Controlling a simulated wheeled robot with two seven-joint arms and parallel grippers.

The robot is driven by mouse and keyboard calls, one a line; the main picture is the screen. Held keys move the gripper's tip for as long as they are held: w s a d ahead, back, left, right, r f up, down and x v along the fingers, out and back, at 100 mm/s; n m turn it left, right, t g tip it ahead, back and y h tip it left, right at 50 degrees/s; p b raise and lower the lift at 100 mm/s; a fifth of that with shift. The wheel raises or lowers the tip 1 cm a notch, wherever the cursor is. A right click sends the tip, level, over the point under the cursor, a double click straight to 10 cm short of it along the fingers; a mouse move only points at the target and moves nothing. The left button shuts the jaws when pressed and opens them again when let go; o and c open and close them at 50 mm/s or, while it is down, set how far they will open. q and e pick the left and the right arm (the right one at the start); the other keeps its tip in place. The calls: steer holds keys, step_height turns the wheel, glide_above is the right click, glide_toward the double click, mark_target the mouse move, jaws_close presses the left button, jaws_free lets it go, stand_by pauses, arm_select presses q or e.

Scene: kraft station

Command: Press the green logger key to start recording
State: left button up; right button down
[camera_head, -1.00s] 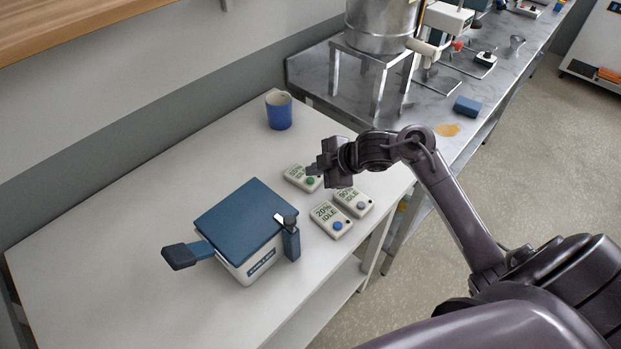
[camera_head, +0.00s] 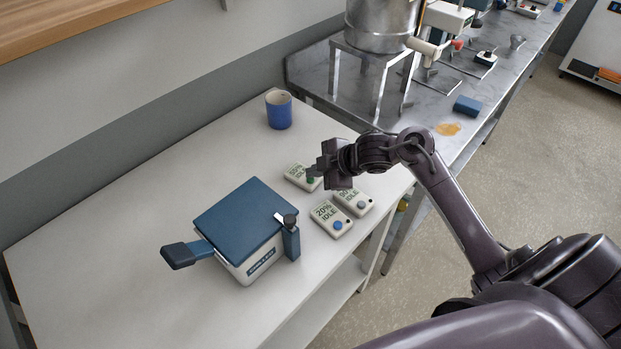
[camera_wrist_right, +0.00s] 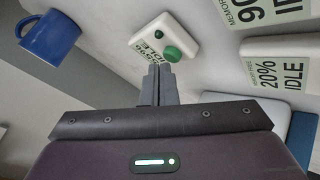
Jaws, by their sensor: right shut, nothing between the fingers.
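The logger with the green key (camera_wrist_right: 173,54) is a small white box (camera_head: 295,175) on the white table, the farthest of three similar loggers. Its label reads IDLE. In the head view the key is largely hidden behind my right gripper (camera_head: 314,171). In the right wrist view the shut, empty fingertips (camera_wrist_right: 158,72) point at the box close to the key. I cannot tell whether they touch it. My left gripper is not in view.
A blue-lidded box (camera_head: 240,215) with a side handle stands nearer. A blue mug (camera_head: 279,112) stands behind. The table's left part is clear.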

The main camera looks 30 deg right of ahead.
mark_target(315, 183)
steer(key=shift+f+b, duration=0.3)
steer(key=shift+f, duration=0.2)
stand_by(0.7)
stand_by(0.3)
steer(key=shift+r+p, duration=0.9)
steer(key=shift+p, duration=0.05)
step_height(315, 183, up, 5)
steer(key=p, duration=0.5)
stand_by(0.6)
